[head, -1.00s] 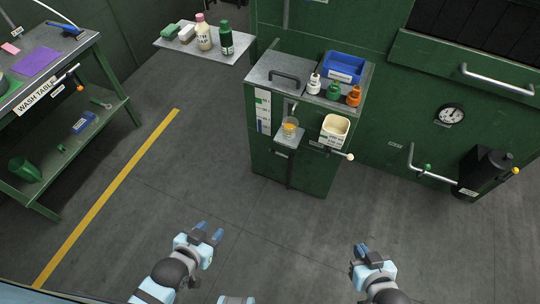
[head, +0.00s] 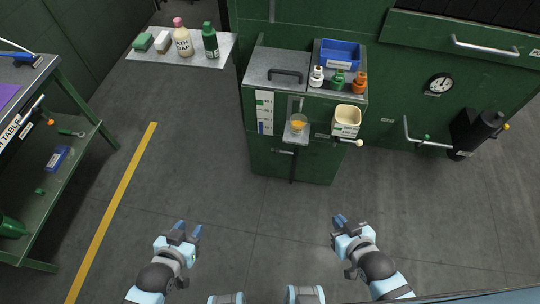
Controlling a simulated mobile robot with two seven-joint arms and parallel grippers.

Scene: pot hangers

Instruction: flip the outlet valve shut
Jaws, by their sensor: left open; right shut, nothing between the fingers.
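I cannot tell for sure which part is the outlet valve. A short lever with a pale knob (head: 358,142) sticks out to the right from the front of the green cabinet (head: 268,165), below a cream bin. A bent wall pipe (head: 408,130) with a small green fitting (head: 426,137) runs to a black cylinder (head: 474,133) on the right; a yellow knob (head: 505,127) is on the cylinder's far side. My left gripper (head: 189,231) is open and empty over the floor. My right gripper (head: 340,221) is shut and empty over the floor, in front of the cabinet. Neither touches anything.
A cup of orange liquid (head: 298,122) stands on a small ledge of the cabinet. Several small bottles and a blue bin (head: 339,54) are on top. A shelf (head: 150,55) with bottles is at upper left, the wash table (head: 75,150) at left. The floor between is clear.

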